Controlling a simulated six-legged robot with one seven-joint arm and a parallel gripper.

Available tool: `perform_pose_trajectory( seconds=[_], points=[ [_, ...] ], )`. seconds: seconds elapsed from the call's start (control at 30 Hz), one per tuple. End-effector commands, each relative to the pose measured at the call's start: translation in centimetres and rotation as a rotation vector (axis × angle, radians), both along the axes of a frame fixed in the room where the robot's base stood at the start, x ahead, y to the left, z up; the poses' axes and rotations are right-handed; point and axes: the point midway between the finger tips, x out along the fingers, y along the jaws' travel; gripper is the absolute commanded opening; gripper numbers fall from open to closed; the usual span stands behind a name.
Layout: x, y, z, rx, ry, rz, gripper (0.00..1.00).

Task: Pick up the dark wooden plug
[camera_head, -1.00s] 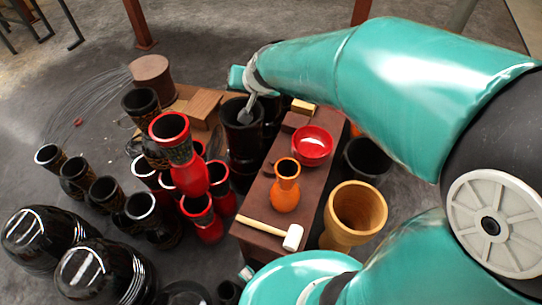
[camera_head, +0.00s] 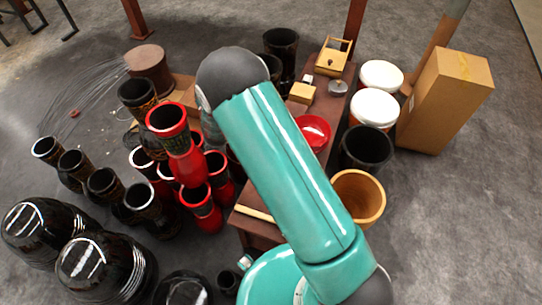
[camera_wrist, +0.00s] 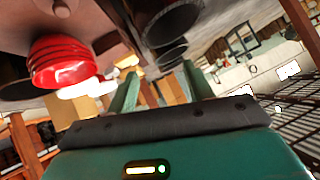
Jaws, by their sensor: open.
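I cannot make out the dark wooden plug for certain in either current view. Part of the dark brown bench top (camera_head: 338,103) is hidden behind my teal arm in the head view. My gripper (camera_wrist: 160,80) shows in the wrist view as two teal fingers spread apart, with nothing seen held between them. In the head view my gripper is hidden. A red bowl (camera_head: 314,131) sits on the bench, partly covered by my arm; a red ribbed bowl (camera_wrist: 62,63) is left of my fingers in the wrist view.
A wooden block (camera_head: 301,93), a small wooden box (camera_head: 332,58) and a grey lidded tin (camera_head: 338,87) sit on the bench. Red and black goblet drums (camera_head: 184,160) crowd its left. White-topped drums (camera_head: 374,108), a wooden drum (camera_head: 358,198) and a cardboard box (camera_head: 446,100) stand right.

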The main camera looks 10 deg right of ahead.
Motion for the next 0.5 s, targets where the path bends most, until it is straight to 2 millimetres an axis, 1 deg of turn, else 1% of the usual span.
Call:
perform_pose_trajectory(
  seconds=[0.03, 0.07, 0.1, 0.17, 0.2, 0.27, 0.3, 0.4, 0.5],
  points=[
    [-0.4, -0.1, -2.3, -0.03, 0.002, -0.022, 0.52],
    [-0.6, -0.2, -3.4, -0.046, -0.003, -0.039, 0.52],
    [-1.0, -0.5, -4.8, -0.071, -0.007, -0.061, 0.52],
    [-1.7, -0.9, -7.0, -0.109, -0.015, -0.094, 0.52],
    [-2.2, -1.3, -8.4, -0.135, -0.02, -0.114, 0.52],
    [-3.1, -1.8, -10.4, -0.177, -0.028, -0.145, 0.52],
    [-3.7, -2.2, -11.8, -0.207, -0.034, -0.163, 0.52],
    [-5.6, -3.2, -14.8, -0.282, -0.047, -0.208, 0.52],
    [-7.3, -4.3, -17.1, -0.35, -0.062, -0.245, 0.52]
  ],
)
